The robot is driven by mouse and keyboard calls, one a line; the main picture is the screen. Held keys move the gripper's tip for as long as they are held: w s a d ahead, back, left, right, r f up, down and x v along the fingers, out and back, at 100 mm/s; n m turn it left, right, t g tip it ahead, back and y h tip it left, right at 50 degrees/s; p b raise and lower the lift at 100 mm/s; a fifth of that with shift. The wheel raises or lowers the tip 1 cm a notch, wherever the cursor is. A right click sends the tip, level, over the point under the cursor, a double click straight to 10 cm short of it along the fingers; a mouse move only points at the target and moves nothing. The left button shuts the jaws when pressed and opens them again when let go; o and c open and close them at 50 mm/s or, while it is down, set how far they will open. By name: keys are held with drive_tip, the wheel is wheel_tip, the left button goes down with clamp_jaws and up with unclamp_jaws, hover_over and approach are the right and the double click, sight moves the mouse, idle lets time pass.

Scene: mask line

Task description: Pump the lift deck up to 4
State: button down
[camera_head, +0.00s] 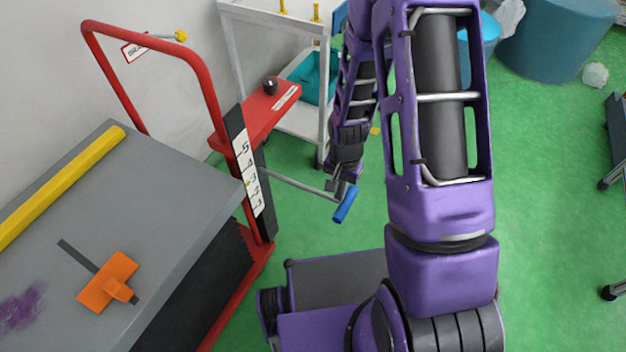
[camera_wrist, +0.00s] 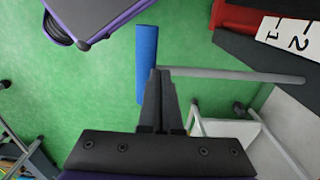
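The lift deck (camera_head: 190,195) is a grey platform at the left. Its black post carries a white scale (camera_head: 246,170) numbered 1 to 5; a small yellowish mark beside it seems near 3 or 2, too small to read surely. A grey pump lever (camera_head: 290,186) runs from the post to a blue grip (camera_head: 345,205); the grip also shows in the wrist view (camera_wrist: 146,60). My gripper (camera_head: 338,186) is at the lever's grip end. In the wrist view its fingers (camera_wrist: 160,85) are close together beside the blue grip, overlapping the bar's end. No clear grasp shows.
A red handrail (camera_head: 200,70) and red shelf with a black knob (camera_head: 270,86) stand behind. A white rack (camera_head: 232,45) holds a teal bin (camera_head: 308,75).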

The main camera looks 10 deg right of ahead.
drive_tip(key=shift+w+a+f, duration=0.1)
drive_tip(key=shift+f, duration=1.7)
drive_tip(key=shift+a+f, duration=0.1)
drive_tip(key=shift+f, duration=1.7)
drive_tip(key=shift+r, duration=0.15)
wheel_tip(320, 180, up, 14)
drive_tip(key=p, duration=1)
hover_over(337, 202)
drive_tip(key=d, duration=0.1)
drive_tip(key=shift+d+r, duration=0.15)
drive_tip(key=f+b, duration=0.4)
drive_tip(key=f, duration=0.1)
drive_tip(key=f+b, duration=0.3)
drive_tip(key=shift+w+a+f, duration=0.15)
drive_tip(key=shift+a, duration=0.2)
drive_tip(key=shift+r, duration=0.25)
drive_tip(key=shift+r, duration=0.1)
